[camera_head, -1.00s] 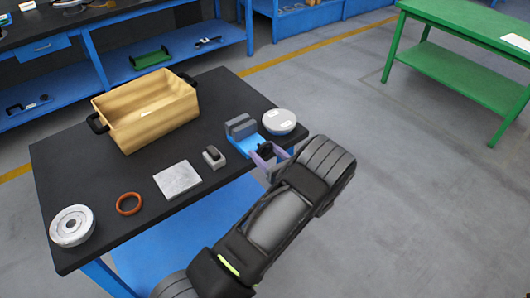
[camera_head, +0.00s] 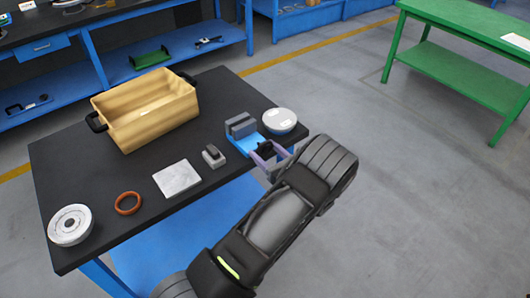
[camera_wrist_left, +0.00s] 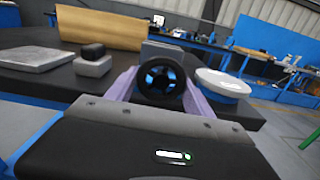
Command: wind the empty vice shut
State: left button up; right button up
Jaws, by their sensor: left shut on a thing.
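The vice (camera_head: 243,136) stands at the right part of the black table, with a blue base and grey jaws. Its jaws look close together, but I cannot tell whether they touch. My left gripper (camera_head: 266,151) reaches the vice's near end. In the left wrist view the gripper (camera_wrist_left: 160,88) has its two purple fingers on either side of a round black handwheel (camera_wrist_left: 161,80), shut on it. The grey jaw block (camera_wrist_left: 163,52) shows behind the wheel. My right gripper is not in view.
A round white-topped container (camera_head: 280,121) stands close right of the vice. Left of it are a small grey block (camera_head: 213,156), a grey plate (camera_head: 177,179), an orange ring (camera_head: 128,203), a round flanged part (camera_head: 71,225) and a wooden crate (camera_head: 148,113).

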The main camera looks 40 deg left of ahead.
pick_arm(q)
jog(key=shift+n, duration=0.3)
jog(key=shift+w+d+n+b, duration=0.1)
jog(key=shift+n+b, duration=1.3)
jog(key=shift+n, duration=0.05)
jog(key=shift+w+n+b, duration=0.1)
jog(key=shift+n+b, duration=1.25)
jog(key=shift+n, duration=0.1)
jog(key=shift+w+r+n+b, duration=0.1)
jog(key=shift+n+b, duration=1.9)
jog(key=shift+n, duration=0.4)
jog(key=shift+r, duration=0.1)
jog(key=o, duration=1.3)
jog(key=shift+d, duration=0.1)
jog(key=shift+o, duration=0.2)
jog(key=shift+f, duration=0.25)
